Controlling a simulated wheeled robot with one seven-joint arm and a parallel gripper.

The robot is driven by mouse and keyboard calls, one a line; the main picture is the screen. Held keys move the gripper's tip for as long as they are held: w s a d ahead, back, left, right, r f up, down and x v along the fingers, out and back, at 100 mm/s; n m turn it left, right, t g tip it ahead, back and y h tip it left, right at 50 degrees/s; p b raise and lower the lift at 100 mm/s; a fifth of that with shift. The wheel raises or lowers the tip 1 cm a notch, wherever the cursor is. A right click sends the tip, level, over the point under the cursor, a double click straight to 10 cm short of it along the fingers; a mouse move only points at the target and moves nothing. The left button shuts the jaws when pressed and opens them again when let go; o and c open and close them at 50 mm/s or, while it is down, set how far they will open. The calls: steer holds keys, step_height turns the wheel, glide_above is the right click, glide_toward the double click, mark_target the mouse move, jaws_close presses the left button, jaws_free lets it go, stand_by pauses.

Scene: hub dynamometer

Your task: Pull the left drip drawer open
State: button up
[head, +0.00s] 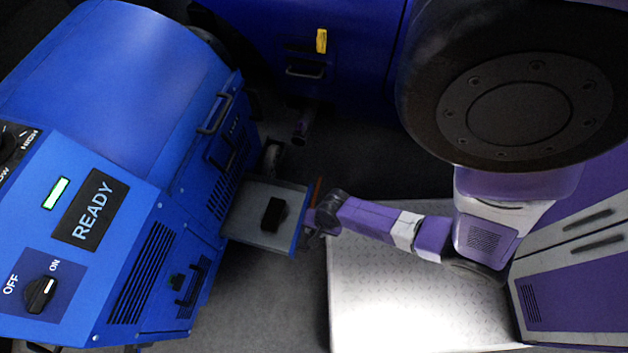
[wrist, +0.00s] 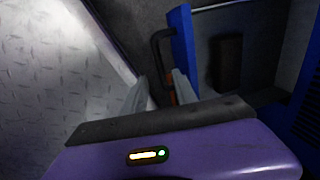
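A drawer (head: 248,215) stands pulled out from the side of the blue machine (head: 125,90), with a small black block (head: 274,214) inside. I cannot tell for certain whether it is the left drip drawer. My gripper (head: 318,222) is at the drawer's outer front, but its fingers are too small there to judge. In the wrist view, the blue drawer front (wrist: 182,45) carries a dark bar handle (wrist: 157,50). My gripper's two pale fingers (wrist: 161,78) stand apart, with the handle's lower end between them. Contact with the handle is not clear.
Another black handle (head: 190,285) is on the machine's side, left of the drawer. A silver tread plate (head: 400,300) lies right of the drawer. A blue cabinet (head: 350,50) with a yellow tag (head: 321,41) stands at the back. Dark floor lies between them.

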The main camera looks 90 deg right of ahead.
steer(key=r, duration=0.2)
steer(key=r+p, duration=0.1)
steer(key=shift+s+a+r, duration=0.15)
steer(key=shift+s+r, duration=0.25)
